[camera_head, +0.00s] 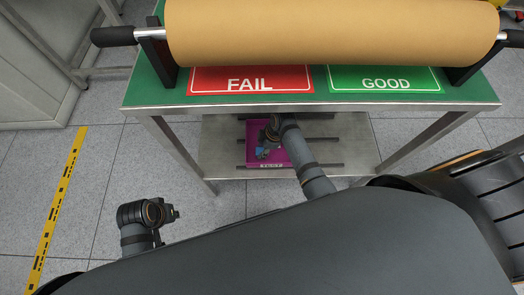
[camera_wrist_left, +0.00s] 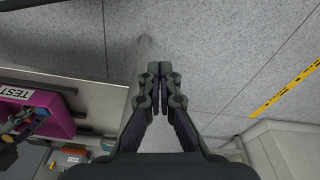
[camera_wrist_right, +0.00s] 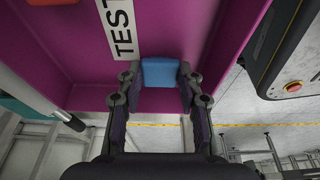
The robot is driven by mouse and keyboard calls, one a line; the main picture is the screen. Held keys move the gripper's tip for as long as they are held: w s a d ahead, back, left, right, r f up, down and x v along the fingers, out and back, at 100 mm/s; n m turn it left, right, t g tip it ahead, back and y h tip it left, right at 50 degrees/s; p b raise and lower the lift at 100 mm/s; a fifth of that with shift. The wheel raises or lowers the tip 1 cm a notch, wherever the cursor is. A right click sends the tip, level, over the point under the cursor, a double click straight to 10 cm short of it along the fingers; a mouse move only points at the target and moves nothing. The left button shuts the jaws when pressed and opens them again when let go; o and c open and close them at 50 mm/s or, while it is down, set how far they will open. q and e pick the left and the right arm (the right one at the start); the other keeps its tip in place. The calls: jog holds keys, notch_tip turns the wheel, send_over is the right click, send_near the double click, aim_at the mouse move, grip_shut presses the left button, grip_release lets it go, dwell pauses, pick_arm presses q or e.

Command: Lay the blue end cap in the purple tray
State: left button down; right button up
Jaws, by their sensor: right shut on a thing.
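The blue end cap (camera_wrist_right: 161,72) is between the fingertips of my right gripper (camera_wrist_right: 160,88), which is shut on it. In the right wrist view the purple tray (camera_wrist_right: 80,40) fills the upper part behind the cap, with a white TEST label on it. In the head view the tray (camera_head: 283,157) is on the lower shelf, and my right gripper (camera_head: 265,150) is over it. Whether the cap touches the tray cannot be told. My left gripper (camera_wrist_left: 160,75) has its fingertips together with nothing between them; it also shows low on the left in the head view (camera_head: 172,213).
The lower metal shelf (camera_head: 220,140) lies under a green-topped table (camera_head: 150,93) with FAIL and GOOD panels and a large brown roll (camera_head: 330,30). The table's legs and front edge frame my right arm. An orange thing (camera_wrist_right: 52,3) shows at the tray's far side.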

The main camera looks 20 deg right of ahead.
jog(key=shift+f, duration=0.25)
pick_arm(q)
jog(key=shift+d+r, duration=0.15)
jog(key=shift+r, duration=0.55)
pick_arm(e)
jog(key=shift+f, duration=0.1)
jog(key=o, duration=0.8)
pick_arm(q)
jog(key=shift+f, duration=0.1)
pick_arm(e)
jog(key=shift+o, duration=0.2)
